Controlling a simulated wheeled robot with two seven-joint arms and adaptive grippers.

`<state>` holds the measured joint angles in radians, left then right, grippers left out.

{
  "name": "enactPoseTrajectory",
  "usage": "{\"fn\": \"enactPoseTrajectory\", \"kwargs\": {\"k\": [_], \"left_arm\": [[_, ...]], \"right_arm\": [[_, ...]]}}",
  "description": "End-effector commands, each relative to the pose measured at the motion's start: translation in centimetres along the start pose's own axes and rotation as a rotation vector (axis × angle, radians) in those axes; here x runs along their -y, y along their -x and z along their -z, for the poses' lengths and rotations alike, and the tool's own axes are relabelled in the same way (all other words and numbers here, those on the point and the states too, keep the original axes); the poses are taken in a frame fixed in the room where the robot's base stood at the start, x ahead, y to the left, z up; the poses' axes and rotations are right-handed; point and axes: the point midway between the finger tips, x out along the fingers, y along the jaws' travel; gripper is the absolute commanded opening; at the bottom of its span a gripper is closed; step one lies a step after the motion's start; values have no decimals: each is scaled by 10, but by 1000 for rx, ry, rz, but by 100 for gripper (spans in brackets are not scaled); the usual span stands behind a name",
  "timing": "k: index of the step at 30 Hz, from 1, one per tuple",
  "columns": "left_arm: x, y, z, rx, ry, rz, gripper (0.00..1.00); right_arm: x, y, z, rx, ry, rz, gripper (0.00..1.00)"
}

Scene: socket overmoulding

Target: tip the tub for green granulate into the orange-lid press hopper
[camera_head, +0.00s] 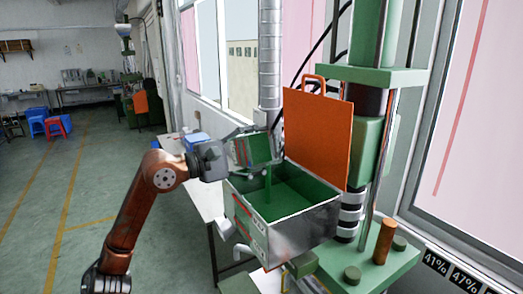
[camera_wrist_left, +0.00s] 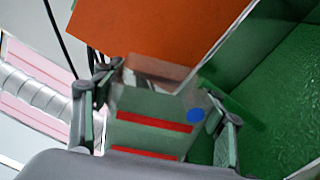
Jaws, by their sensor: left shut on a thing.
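The tub (camera_head: 259,149) is held tipped over the press hopper (camera_head: 300,226), and a thin green stream of granulate (camera_head: 268,184) falls from it into the hopper. The hopper is a metal box with green inside. Its orange lid (camera_head: 318,136) stands open at the back. My left gripper (camera_head: 240,148) is shut on the tub, at the hopper's upper left. In the left wrist view the tub (camera_wrist_left: 150,128) shows red stripes and a blue dot between the fingers, with the orange lid (camera_wrist_left: 160,28) beyond and green to the right. The tub's inside is hidden. My right gripper is not in view.
The green press column (camera_head: 368,150) stands right of the hopper, with an orange cylinder (camera_head: 385,241) on its base. A vertical silver duct (camera_head: 269,65) and windows are behind. A white table (camera_head: 204,192) lies left of the hopper. The floor at left is open.

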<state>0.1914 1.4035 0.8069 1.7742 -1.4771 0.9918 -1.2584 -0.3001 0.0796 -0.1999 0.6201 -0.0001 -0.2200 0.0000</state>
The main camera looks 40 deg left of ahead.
Motion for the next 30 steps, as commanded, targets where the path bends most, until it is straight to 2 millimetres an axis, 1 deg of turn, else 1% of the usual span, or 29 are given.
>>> {"fn": "enactPoseTrajectory", "kwargs": {"k": [30], "left_arm": [[1,1,-11,1,-45,-4,8]], "right_arm": [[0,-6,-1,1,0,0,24]]}}
